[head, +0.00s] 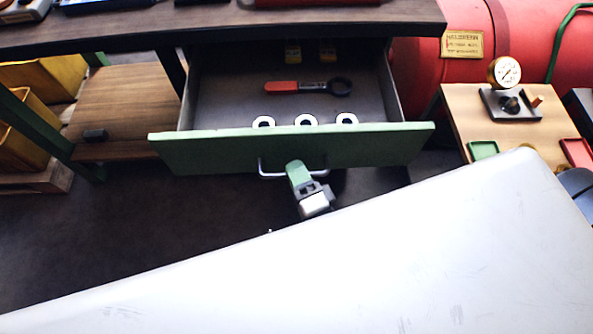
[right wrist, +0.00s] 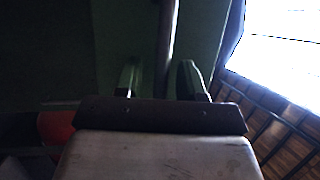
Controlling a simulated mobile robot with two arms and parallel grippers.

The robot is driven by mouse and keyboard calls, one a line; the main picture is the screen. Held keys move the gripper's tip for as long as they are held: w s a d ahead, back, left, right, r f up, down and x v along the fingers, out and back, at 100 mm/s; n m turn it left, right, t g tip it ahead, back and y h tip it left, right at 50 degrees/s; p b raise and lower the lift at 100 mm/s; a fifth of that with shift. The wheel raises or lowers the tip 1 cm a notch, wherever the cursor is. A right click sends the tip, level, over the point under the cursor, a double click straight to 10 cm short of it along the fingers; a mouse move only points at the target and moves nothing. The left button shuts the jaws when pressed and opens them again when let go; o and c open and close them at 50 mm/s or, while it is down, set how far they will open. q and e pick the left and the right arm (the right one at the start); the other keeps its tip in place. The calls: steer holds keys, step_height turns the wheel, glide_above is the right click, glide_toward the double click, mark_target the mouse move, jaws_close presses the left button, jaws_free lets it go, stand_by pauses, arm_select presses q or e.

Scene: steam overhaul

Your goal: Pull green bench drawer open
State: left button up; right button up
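The green bench drawer (head: 222,152) is pulled well out from under the bench in the head view, and its inside shows. Its pale bar handle (head: 263,168) is at the middle of the front. My right gripper (head: 296,170) is at this handle. In the right wrist view, the handle bar (right wrist: 168,45) passes between the two fingers of my right gripper (right wrist: 160,78). The fingers stand apart, with a gap visible between the left finger and the bar. My left gripper is not in view.
The drawer holds a red-handled wrench (head: 300,87), several white rings (head: 305,120) and small yellow items (head: 293,52). The dark bench top (head: 210,25) is above. A wooden shelf (head: 125,100) is left; a small table with a gauge (head: 505,72) and a red tank (head: 420,65) are right.

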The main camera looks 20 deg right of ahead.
steer(key=b+v, duration=0.1)
steer(key=v, duration=0.9)
steer(key=shift+s, duration=0.4)
steer(key=shift+f, duration=0.1)
steer(key=s+d+f+n+g+p, duration=0.1)
steer(key=d+f+n+g+p, duration=0.15)
steer(key=f+n+g, duration=0.6)
steer(key=s+d+f+n+g+p, duration=0.1)
steer(key=s+d+f+n+p, duration=0.2)
steer(key=f, duration=1.1)
steer(key=s+d+f+n+g+h+p, duration=0.1)
steer(key=s+d+f+n+g, duration=0.2)
steer(key=s+f+g, duration=0.1)
steer(key=s+d+f+n+g+h+p, duration=0.1)
steer(key=s+d+f+n+g+p, duration=0.1)
steer(key=s+f+g, duration=0.3)
steer(key=s+d+f+n, duration=0.1)
steer(key=s, duration=0.3)
steer(key=shift+s+f+n, duration=0.15)
steer(key=shift+s+n, duration=0.05)
steer(key=shift+n, duration=0.15)
steer(key=shift+d, duration=0.1)
